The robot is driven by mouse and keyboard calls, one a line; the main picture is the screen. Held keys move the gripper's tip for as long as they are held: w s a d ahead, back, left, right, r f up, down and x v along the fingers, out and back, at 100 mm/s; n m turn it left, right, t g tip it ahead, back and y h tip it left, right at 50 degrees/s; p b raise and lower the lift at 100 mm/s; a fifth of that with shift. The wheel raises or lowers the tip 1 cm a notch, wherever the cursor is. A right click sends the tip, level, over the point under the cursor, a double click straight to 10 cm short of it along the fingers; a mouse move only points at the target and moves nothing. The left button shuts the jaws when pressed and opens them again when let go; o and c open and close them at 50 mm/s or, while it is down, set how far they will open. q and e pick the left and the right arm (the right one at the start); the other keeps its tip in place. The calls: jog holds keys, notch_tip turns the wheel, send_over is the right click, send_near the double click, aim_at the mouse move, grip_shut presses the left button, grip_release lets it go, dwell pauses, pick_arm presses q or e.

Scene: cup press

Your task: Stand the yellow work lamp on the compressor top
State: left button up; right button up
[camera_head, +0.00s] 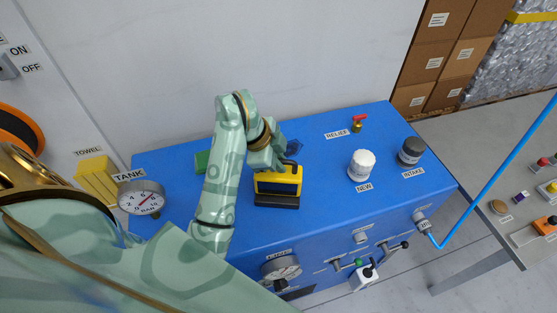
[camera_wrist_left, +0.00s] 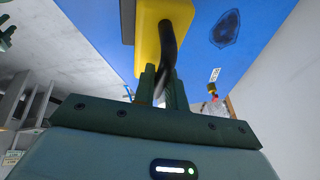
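The yellow work lamp (camera_head: 278,183) is upright, with its dark base over the blue compressor top (camera_head: 325,180). I cannot tell whether the base touches the top. My left gripper (camera_head: 272,160) reaches down to the lamp's upper side from behind. In the left wrist view, my left gripper's fingers (camera_wrist_left: 162,85) are closed around the lamp's black handle, and the yellow lamp body (camera_wrist_left: 148,40) is beyond them. The fingertips are partly hidden in the head view. My right gripper does not show in the head view.
On the top are a white NEW filter (camera_head: 361,165), a dark INTAKE filter (camera_head: 411,151), a red-handled relief valve (camera_head: 359,122), a dark patch (camera_head: 293,147) and a green item (camera_head: 202,161). A yellow towel (camera_head: 97,180) and tank gauge (camera_head: 141,198) are left. The front centre is clear.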

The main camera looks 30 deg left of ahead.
pick_arm(q)
jog(key=o, duration=0.3)
jog(key=shift+o, duration=0.2)
jog(key=p+v, duration=0.5)
jog(key=v, duration=0.7)
